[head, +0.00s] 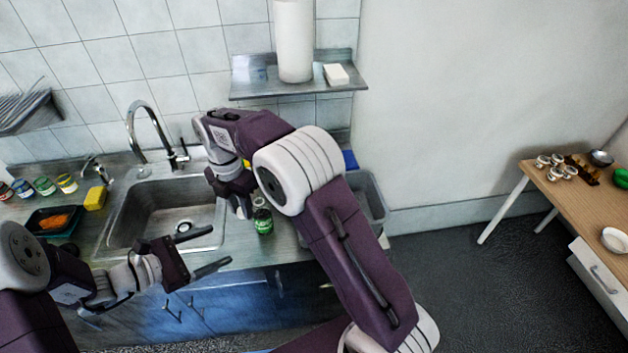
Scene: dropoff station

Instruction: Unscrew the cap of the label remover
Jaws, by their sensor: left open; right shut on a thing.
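A small bottle with a green label (263,219), which looks like the label remover, stands upright on the counter to the right of the sink. Its upper part is greyish and partly behind my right arm, so I cannot tell whether a cap is on it. My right gripper (242,207) points down just left of the bottle's top. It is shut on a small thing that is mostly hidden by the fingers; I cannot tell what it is. My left gripper (214,250) is open and empty, in front of the sink and left of the bottle, at the counter's front edge.
The sink (168,212) with its tall tap (150,128) lies behind my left gripper. A yellow sponge (96,198), a dark tray (53,221) and several small jars (45,186) stand left. A grey bin (371,196) is behind my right arm. A wooden table (570,190) stands far right.

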